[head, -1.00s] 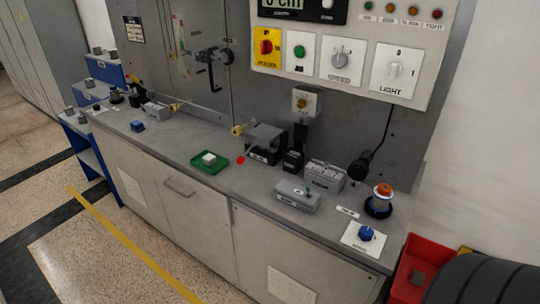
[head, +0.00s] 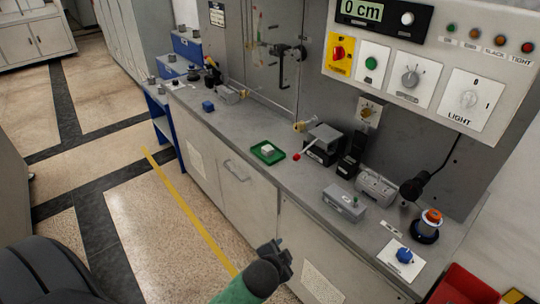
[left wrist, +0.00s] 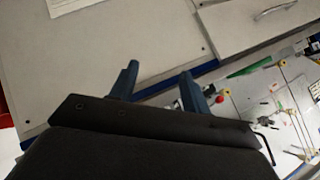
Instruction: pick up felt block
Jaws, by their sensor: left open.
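A small white block (head: 268,148), which looks like the felt block, sits in a shallow green tray (head: 262,158) on the grey bench near its front edge. My left gripper (head: 277,250) is low in the head view, in front of the bench cabinets, apart from the tray and empty. In the left wrist view the left gripper (left wrist: 160,72) has its two blue fingers spread with nothing between them; cabinet fronts show beyond. The block is not clearly visible in that view. My right gripper is not in view.
A red-knobbed lever device (head: 322,145) stands just right of the tray. A grey box (head: 344,202) and an orange-topped spool (head: 428,226) are further right. A blue block (head: 208,106) lies to the left. The bench front around the tray is clear.

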